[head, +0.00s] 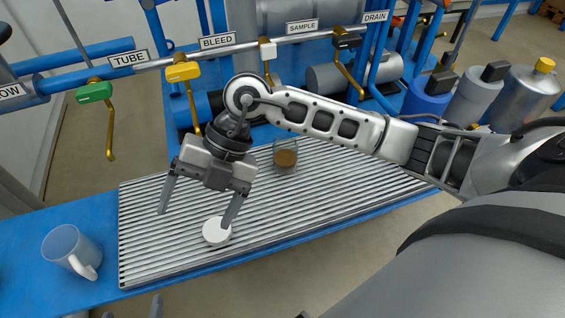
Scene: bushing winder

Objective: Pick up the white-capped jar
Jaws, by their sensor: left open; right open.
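The white-capped jar (215,233) stands on the ribbed grey tray (300,205), seen almost from above, so mostly its round white cap shows. My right gripper (195,219) reaches in from the right and hangs over the tray with its fingers spread and nothing between them. Its right fingertip overlaps the cap's upper right edge in the picture; whether they touch I cannot tell. Its left fingertip is up and left of the jar. Only the fingertips of my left gripper (132,309) show at the bottom edge, spread apart and empty, below the tray.
A glass jar with brown contents (285,155) stands behind the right gripper. Behind runs a pipe with labelled valves, including a green handle (93,92) and a yellow handle (184,71). The tray's right part is clear.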

